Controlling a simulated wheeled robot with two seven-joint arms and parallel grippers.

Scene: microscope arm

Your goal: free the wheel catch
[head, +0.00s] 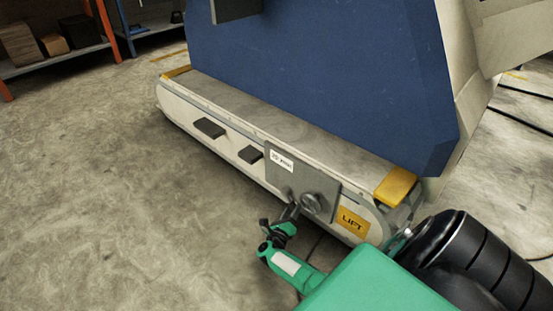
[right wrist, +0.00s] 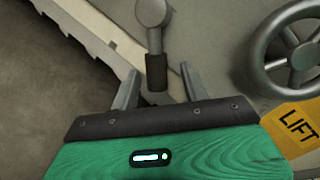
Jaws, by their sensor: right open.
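A short grey lever with a dark grip (right wrist: 156,72) hangs down from a round pivot in the right wrist view. It looks like the wheel catch, though no label on it shows. A grey handwheel (right wrist: 290,45) is to its right, and it also shows on the side of the base in the head view (head: 312,204). My right gripper (right wrist: 159,76) is open, with one finger on each side of the dark grip. Whether a finger touches it I cannot tell. In the head view my right gripper (head: 287,217) is small and partly covers the lever. My left gripper is not in view.
The long pale base (head: 225,138) carries two dark pedals (head: 209,128) and a yellow LIFT label (head: 352,222). A large blue body (head: 320,70) stands above it. Shelves with boxes (head: 20,43) are at the back left. The floor to the left is clear.

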